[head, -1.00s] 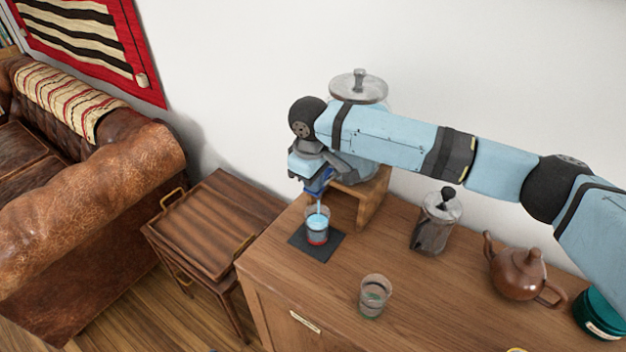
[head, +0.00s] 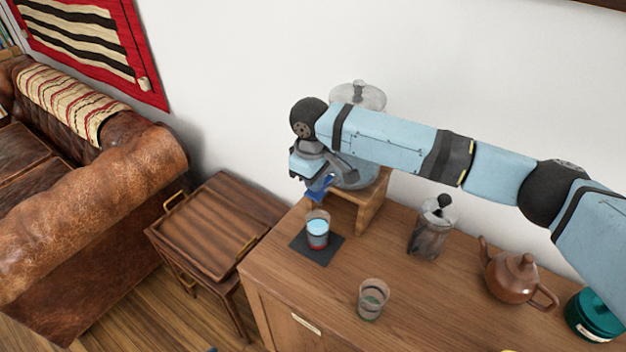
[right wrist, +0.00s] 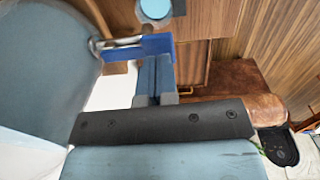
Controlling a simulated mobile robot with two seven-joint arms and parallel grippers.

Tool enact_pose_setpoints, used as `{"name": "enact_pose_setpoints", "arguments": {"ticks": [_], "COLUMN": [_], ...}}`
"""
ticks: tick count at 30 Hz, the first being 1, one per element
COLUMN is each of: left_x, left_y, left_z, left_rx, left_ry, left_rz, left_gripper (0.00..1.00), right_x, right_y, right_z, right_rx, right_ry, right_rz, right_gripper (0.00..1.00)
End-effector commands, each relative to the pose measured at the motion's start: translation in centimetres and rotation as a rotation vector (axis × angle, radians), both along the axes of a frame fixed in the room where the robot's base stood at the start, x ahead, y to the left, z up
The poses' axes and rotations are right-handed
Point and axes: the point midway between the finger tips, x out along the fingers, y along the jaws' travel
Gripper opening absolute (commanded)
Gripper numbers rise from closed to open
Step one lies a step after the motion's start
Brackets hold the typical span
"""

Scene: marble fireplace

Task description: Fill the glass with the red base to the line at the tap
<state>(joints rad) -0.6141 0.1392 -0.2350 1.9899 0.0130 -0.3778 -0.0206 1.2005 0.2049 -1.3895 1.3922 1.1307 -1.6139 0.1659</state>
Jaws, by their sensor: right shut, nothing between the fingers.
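The glass with the red base (head: 319,240) stands upright on a dark square mat (head: 330,252) at the counter's left end. It holds pale blue liquid; I cannot make out the line. The glass dispenser (head: 352,172) stands behind on a wooden stand, partly hidden by my right arm. Its blue tap (head: 321,187) is above the glass, with no stream showing. My right gripper (head: 312,182) is at the tap, shut and empty. In the right wrist view its fingertips (right wrist: 155,66) are at the blue tap (right wrist: 158,44), and the glass (right wrist: 155,10) shows beyond. My left gripper is out of view.
A second glass (head: 372,299) stands in front on the counter (head: 290,290). A low tray table (head: 215,225) and leather sofa (head: 110,215) are left.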

Motion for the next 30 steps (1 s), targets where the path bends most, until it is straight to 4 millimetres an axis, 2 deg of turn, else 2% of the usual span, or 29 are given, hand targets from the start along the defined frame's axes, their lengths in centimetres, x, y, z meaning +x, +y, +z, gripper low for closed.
{"name": "enact_pose_setpoints", "arguments": {"ticks": [1, 6, 8, 12, 18, 24, 30], "left_x": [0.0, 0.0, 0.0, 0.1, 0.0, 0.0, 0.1], "left_y": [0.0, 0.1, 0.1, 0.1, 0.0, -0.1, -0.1], "left_z": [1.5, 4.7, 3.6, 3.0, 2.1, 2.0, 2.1], "left_rx": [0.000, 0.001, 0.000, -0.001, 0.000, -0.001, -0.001], "left_ry": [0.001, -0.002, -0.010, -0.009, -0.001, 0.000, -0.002], "left_rz": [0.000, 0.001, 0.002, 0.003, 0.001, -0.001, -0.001], "left_gripper": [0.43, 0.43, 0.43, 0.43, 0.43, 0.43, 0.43], "right_x": [0.1, 0.5, 0.6, 0.6, 0.5, 0.5, 0.5], "right_y": [-0.1, -0.6, -0.6, -0.6, -0.6, -0.6, -0.6], "right_z": [1.4, 4.0, 4.5, 7.8, 11.3, 12.8, 13.0], "right_rx": [0.001, 0.000, 0.002, 0.003, 0.001, -0.001, -0.001], "right_ry": [0.001, 0.002, -0.001, -0.002, 0.000, 0.001, 0.001], "right_rz": [-0.002, -0.002, -0.001, -0.001, -0.001, -0.001, -0.001], "right_gripper": [0.00, 0.00, 0.00, 0.00, 0.00, 0.00, 0.00]}}
